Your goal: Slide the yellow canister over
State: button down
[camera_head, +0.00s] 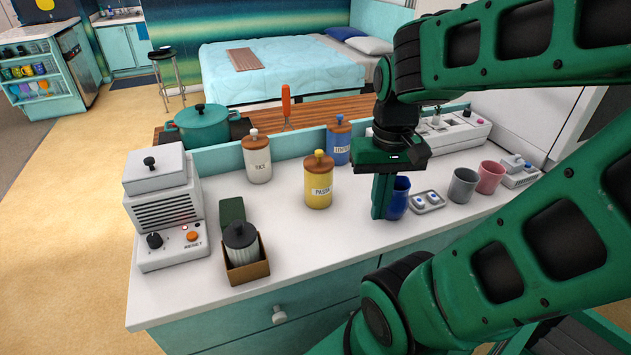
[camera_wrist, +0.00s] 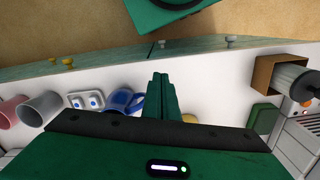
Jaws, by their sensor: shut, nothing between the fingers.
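In the wrist view the shut fingers (camera_wrist: 160,80) show at the centre, and only a small yellow piece of the canister (camera_wrist: 189,118) shows past the gripper body. The rest of it is hidden there.
A blue mug (camera_head: 398,197) is right beside my fingers, partly hidden by them. A white canister (camera_head: 256,160) and a blue canister (camera_head: 338,143) stand behind. A brown box (camera_head: 246,271) with a dark-lidded jar is at the front left. Counter in front of the yellow canister is clear.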

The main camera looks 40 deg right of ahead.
aim_at(317, 188)
jog(key=z, duration=2.95)
jog(key=k, duration=1.9)
jog(key=u, duration=1.25)
